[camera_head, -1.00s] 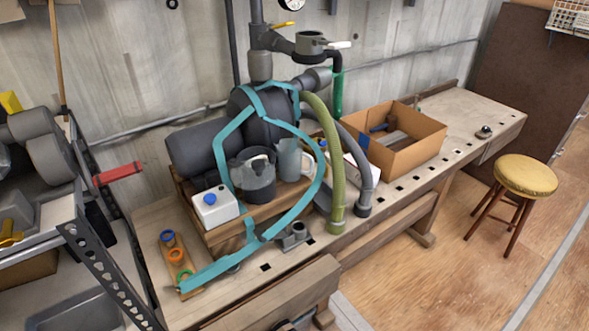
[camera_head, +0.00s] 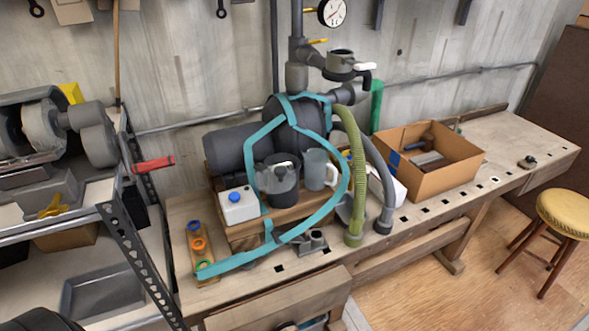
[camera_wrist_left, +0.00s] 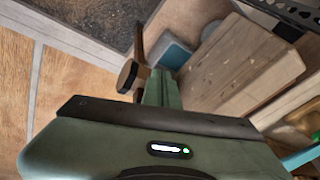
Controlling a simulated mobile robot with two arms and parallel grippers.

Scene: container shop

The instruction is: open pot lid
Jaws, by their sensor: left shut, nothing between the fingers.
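A dark grey pot (camera_head: 281,188) stands upright on the wooden riser on the workbench, between a white canister with a blue cap (camera_head: 239,206) and a grey pitcher (camera_head: 319,170). A dark lid seems to sit on top of it, with a pale part at the middle; the detail is too small to be sure. My left gripper (camera_wrist_left: 160,84) shows in the left wrist view, its fingers together and empty. It hangs over the floor and wooden bench parts, with no pot in that view. Neither gripper can be made out in the head view.
A green hose (camera_head: 353,185) and a grey hose (camera_head: 385,190) stand further right. A cardboard box (camera_head: 435,178) sits on the bench. A metal rack (camera_head: 125,235) stands at the left, a stool (camera_head: 563,214) at the right.

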